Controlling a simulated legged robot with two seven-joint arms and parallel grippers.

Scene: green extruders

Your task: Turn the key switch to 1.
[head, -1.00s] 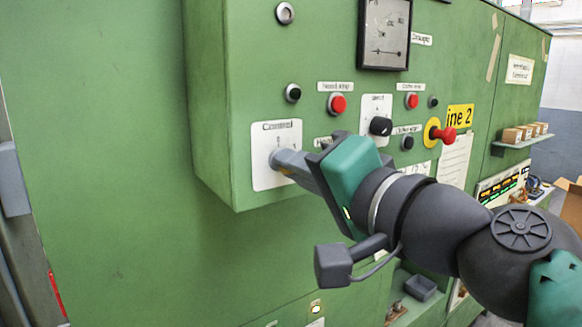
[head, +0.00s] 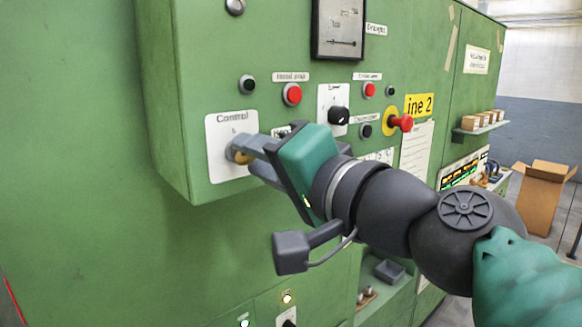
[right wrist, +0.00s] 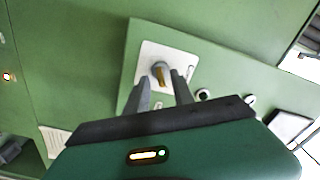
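The key switch (head: 243,158) is a small brass-coloured key on a white plate labelled "Control" (head: 217,165), at the lower left of the green panel box. My right gripper (head: 251,161) is at the plate, its two grey fingers apart. In the right wrist view the key (right wrist: 160,73) stands between and just beyond the fingertips (right wrist: 161,79), with a gap visible around it. Part of the plate is hidden by the fingers in the head view. The plate's position marks are too small to read. My left gripper is out of view.
Right of the plate are red buttons (head: 292,94), a black selector knob (head: 338,116) and a red mushroom button (head: 401,123) on a yellow collar. A gauge (head: 339,28) sits above. Free space lies left of and below the panel box.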

